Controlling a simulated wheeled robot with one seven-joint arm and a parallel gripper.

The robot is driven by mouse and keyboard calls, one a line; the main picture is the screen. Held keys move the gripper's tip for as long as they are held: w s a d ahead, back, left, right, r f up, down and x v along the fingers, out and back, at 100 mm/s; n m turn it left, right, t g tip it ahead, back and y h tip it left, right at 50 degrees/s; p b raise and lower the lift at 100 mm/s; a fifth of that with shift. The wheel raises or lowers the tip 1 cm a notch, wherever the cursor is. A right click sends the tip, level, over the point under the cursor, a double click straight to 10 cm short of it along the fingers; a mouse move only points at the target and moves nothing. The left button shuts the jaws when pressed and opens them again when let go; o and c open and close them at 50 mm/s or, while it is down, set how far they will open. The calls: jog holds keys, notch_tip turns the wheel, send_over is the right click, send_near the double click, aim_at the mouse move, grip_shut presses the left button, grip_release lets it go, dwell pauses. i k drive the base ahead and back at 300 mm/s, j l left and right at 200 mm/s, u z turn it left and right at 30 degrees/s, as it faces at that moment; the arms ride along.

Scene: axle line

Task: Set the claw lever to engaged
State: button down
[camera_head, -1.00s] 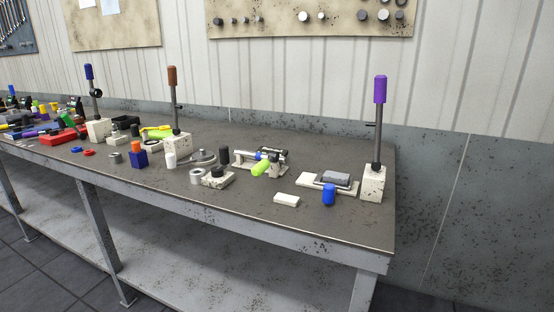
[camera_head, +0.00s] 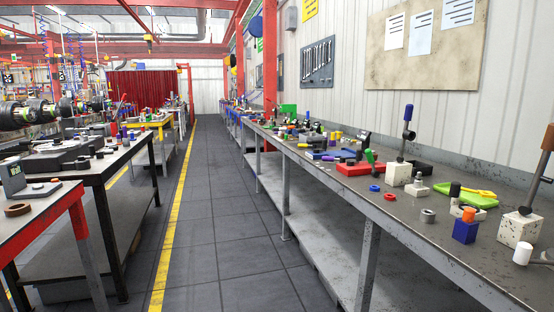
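A lever with a blue handle (camera_head: 408,112) stands nearly upright in a speckled white block (camera_head: 398,174) on the right-hand bench. A second lever with an orange-brown handle (camera_head: 549,138) rises from another speckled block (camera_head: 519,229) at the right edge, leaning right and partly cut off. A red part with a green upright handle (camera_head: 369,157) lies farther back on the bench. No label shows which of these is the claw lever. My gripper is not in view.
The long grey bench (camera_head: 385,211) on the right carries several small parts, including a blue block (camera_head: 465,231) and a white cylinder (camera_head: 522,253). Dark tables (camera_head: 92,176) stand on the left. The tiled aisle (camera_head: 232,215) between them is clear, with a yellow floor line (camera_head: 175,215).

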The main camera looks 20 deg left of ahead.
aim_at(369, 154)
jog(key=i+j+u, duration=0.1)
jog(key=i+u, duration=0.25)
jog(key=i+j+u, duration=0.1)
jog(key=u, duration=0.25)
jog(key=i+l+u, duration=0.1)
jog(key=i+u, duration=0.2)
jog(key=i+j+z, duration=0.2)
jog(key=i, duration=0.25)
jog(key=i+j+z, duration=0.2)
jog(key=i, duration=0.2)
jog(key=i+j+z, duration=0.2)
jog(key=i, duration=0.2)
jog(key=i+j+z, duration=1)
jog(key=j, duration=0.3)
